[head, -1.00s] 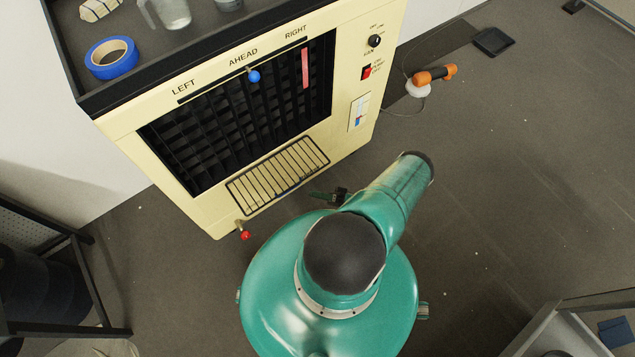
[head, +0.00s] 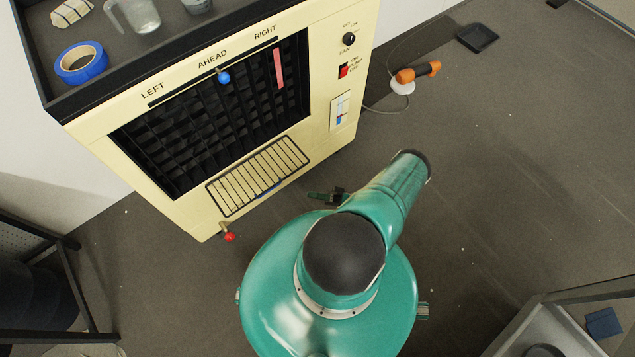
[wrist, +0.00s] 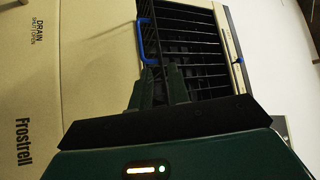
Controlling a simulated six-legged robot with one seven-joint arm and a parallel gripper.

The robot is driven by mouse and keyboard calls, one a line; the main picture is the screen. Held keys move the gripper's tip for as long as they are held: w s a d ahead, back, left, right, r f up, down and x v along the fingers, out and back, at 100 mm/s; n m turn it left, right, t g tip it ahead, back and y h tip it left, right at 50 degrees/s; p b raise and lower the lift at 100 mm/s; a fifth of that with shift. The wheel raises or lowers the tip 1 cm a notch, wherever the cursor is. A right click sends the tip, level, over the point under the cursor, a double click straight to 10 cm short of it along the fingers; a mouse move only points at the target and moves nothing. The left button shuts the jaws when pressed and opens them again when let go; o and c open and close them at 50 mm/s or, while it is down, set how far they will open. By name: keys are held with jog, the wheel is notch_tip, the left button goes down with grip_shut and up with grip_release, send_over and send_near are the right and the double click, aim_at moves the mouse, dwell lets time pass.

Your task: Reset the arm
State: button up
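My teal arm (head: 385,205) fills the lower middle of the head view, bent at the elbow with the forearm up and to the right. My gripper shows in the head view only as a small dark green part (head: 327,196) beyond the arm, near the cooler's lower right. In the wrist view my gripper (wrist: 160,82) has two dark green fingers with a gap between them and nothing visibly held. Whether the fingers touch the grille is unclear.
A cream cooler (head: 325,70) stands ahead, with a slatted tray (head: 258,177) and a red-tipped valve (head: 229,236) low down. Blue tape (head: 81,64) lies on its dark top. An orange tool (head: 417,72) lies on the floor.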

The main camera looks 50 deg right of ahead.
dwell(0.4)
jog(key=w+d+r+n+g+y, duration=0.1)
jog(key=w+d+r+n+g, duration=0.1)
jog(key=w+r+g, duration=0.35)
jog(key=w+d+r+n+g+y, duration=0.25)
jog(key=r+g, duration=0.45)
jog(key=r, duration=0.4)
jog(key=w+a+r+n+g+h, duration=0.1)
jog(key=w+a+r+g+h, duration=0.15)
jog(key=r, duration=0.65)
jog(key=w+a+r+n+g+h, duration=0.1)
jog(key=w+a+r+g+h, duration=0.2)
jog(key=r, duration=0.6)
jog(key=w+a+r+g+h, duration=0.15)
jog(key=a+r+h, duration=0.3)
jog(key=r, duration=0.45)
jog(key=s+a+r+t+h, duration=0.3)
jog(key=s+a+r, duration=0.3)
jog(key=a+r, duration=0.2)
jog(key=s+a+r+t+h, duration=0.3)
jog(key=s+a+r, duration=0.3)
jog(key=a+r, duration=0.3)
notch_tip(320, 180, up, 2)
jog(key=shift+s+r+t, duration=0.2)
jog(key=shift+s+t, duration=0.1)
jog(key=shift+t, duration=0.35)
